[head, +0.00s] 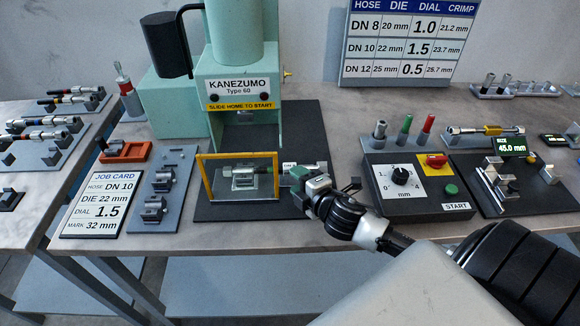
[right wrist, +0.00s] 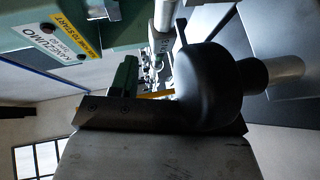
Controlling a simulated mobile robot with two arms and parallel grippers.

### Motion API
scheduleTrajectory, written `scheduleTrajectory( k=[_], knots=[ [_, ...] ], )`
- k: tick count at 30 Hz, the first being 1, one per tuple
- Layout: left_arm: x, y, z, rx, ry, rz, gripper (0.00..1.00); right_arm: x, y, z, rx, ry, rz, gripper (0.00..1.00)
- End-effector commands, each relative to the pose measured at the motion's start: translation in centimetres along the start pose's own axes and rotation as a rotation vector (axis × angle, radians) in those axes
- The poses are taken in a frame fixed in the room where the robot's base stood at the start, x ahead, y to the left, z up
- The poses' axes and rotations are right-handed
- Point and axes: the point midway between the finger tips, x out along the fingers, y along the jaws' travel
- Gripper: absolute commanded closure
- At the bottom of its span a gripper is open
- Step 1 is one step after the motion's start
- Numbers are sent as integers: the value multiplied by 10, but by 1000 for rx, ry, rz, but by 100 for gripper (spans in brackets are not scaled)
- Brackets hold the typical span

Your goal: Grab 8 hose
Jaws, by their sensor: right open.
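Several short black hoses with metal ends lie in racks on the left bench. One more hose with a yellow sleeve (head: 487,130) lies on a stand at the right. My right gripper (head: 304,184) is open beside the press's yellow-framed guard (head: 277,180), far from the left racks. My left gripper is not in view.
The green press (head: 240,60) stands mid-bench. A job card (head: 98,207) reads DN 10; a wall chart (head: 408,40) lists DN 8, 10 and 12. Die blocks (head: 155,208) sit on a grey tray. A control box (head: 410,190) with dial stands to the right.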

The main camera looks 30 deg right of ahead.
Motion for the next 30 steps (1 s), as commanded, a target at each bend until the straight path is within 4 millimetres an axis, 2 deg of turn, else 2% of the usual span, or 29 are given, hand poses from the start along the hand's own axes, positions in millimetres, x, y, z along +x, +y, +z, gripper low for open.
scheduleTrajectory(
  k=[5, 10, 16, 24, 30],
  knots=[
    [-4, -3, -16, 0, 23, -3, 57, 11, 2, -1, 1, 0, 1, 53],
    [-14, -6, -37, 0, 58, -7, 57, 34, 2, -3, 1, -1, 1, 53],
    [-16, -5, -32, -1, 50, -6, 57, 54, 0, -3, 1, 0, 0, 53],
    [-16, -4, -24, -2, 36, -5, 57, 56, -2, -3, 0, 0, -1, 53],
    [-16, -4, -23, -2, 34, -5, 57, 56, -2, -3, 0, 0, -1, 84]
  ],
)
